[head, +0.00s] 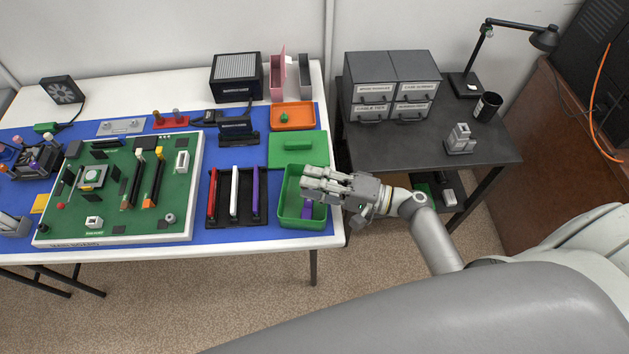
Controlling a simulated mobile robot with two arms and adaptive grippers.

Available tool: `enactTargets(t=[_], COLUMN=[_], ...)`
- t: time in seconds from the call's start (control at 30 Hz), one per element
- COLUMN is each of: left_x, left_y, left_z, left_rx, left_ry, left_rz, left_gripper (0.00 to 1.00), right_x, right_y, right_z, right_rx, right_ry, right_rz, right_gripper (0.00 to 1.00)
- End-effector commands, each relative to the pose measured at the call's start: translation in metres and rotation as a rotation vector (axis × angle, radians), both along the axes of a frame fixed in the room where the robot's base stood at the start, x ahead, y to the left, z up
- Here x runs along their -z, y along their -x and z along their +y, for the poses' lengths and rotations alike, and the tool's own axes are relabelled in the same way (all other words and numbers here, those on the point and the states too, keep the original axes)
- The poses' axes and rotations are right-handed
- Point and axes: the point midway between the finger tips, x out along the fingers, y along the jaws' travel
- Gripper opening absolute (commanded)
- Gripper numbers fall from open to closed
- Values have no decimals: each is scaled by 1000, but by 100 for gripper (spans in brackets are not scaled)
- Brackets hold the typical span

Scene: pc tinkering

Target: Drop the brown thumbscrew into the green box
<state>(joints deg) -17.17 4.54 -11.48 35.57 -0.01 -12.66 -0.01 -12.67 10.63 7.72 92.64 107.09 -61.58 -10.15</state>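The green box (286,218) stands open at the right front corner of the blue mat. A purple piece (308,210) shows inside it. My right gripper (305,184) reaches in from the right over the back part of the box and hides some of its inside. I cannot tell whether its fingers are apart or hold anything. A small brown piece that looks like the brown thumbscrew (156,116) stands upright on a red holder (172,123) at the back of the mat, left of a grey one (176,114). My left gripper is not in view.
A green lid (285,151) lies behind the box, with an orange tray (292,115) farther back. A black rack (246,216) of coloured sticks stands left of the box. A large green board (120,216) fills the left. A dark side table (440,150) with drawers stands at right.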

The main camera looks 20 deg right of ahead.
Motion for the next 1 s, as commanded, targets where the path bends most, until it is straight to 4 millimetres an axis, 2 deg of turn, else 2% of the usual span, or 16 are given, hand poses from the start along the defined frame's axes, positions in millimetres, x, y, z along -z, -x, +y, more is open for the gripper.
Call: enactTargets(t=[0.33, 0.6, 1.0], left_x=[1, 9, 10], left_y=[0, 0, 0], left_z=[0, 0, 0], left_rx=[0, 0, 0], left_ry=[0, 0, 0], left_rz=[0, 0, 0], left_gripper=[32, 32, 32], right_x=[2, 4, 2], right_y=[2, 21, 25], right_z=[-1, -27, -34], right_rx=[1, 0, 1], right_ry=[2, 4, 2], right_rz=[4, 5, 3], right_gripper=[42, 42, 42])
